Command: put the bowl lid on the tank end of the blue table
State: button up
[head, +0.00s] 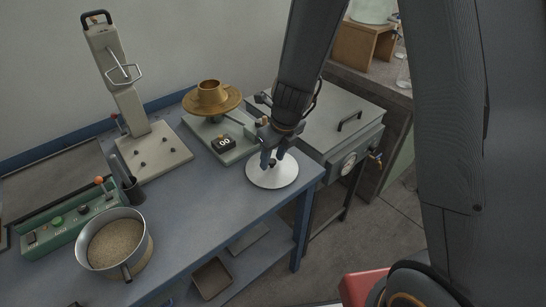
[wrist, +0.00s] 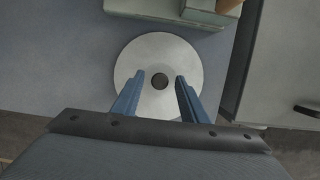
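The bowl lid (head: 284,177) is a pale round disc with a small dark knob. It lies at the right end of the blue table (head: 205,205), beside the grey tank (head: 330,112) with a gauge. In the wrist view the lid (wrist: 152,50) is centred. My gripper (head: 271,158) is above the lid, pointing down. Its two blue fingers (wrist: 158,85) stand apart, one on each side of the knob, with gaps between. The gripper is open and holds nothing. The fingers hide part of the lid; their exact height over it is unclear.
A green scale (head: 228,148) with a brass dish and cup stands just behind the lid. A press (head: 140,135), a green control box (head: 70,222) and a pan of grains (head: 115,243) stand further left. The table's middle front is clear.

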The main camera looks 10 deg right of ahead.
aim_at(280, 174)
jog(key=shift+r, duration=0.1)
jog(key=p+v, duration=0.3)
jog(key=v, duration=0.9)
jog(key=s+d+r+n, duration=0.1)
jog(key=s+d+n, duration=0.4)
jog(key=n, duration=0.9)
jog(key=s+d+n+g+h, duration=0.1)
jog(key=s+d+n, duration=0.5)
jog(key=n, duration=0.9)
jog(key=shift+s+r+h, duration=0.3)
jog(key=shift+s+r, duration=0.1)
jog(key=shift+s, duration=0.8)
jog(key=shift+d, duration=0.1)
